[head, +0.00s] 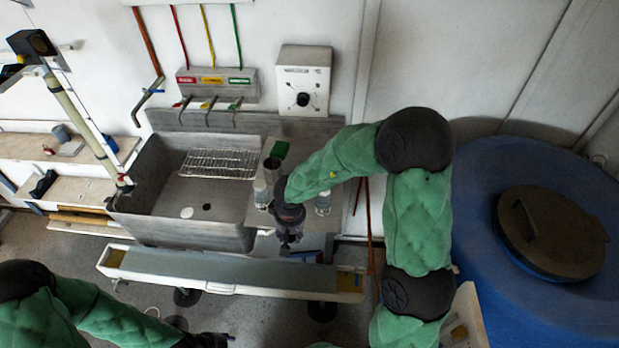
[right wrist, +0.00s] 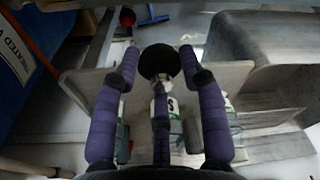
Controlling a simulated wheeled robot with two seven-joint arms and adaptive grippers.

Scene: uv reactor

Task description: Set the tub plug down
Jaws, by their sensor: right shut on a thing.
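My right gripper (head: 288,238) points down over the right-hand ledge of the steel sink (head: 180,235), near its front edge. In the right wrist view its purple fingers (right wrist: 158,58) are closed around a dark round disc, which looks like the tub plug (right wrist: 158,64). The fingers hide part of the plug, and I cannot make it out in the head view. Inside the sink, a dark drain hole (head: 207,207) shows beside a flat white disc (head: 187,212). My left gripper (head: 212,340) is at the bottom edge of the head view, too cut off to read.
Bottles (head: 260,193) (head: 322,203) stand close on both sides of my right gripper. A wire rack (head: 219,164) lies across the sink's back. A long trough (head: 230,274) runs in front. A blue barrel (head: 490,230) with a brown lid (head: 551,233) fills the right.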

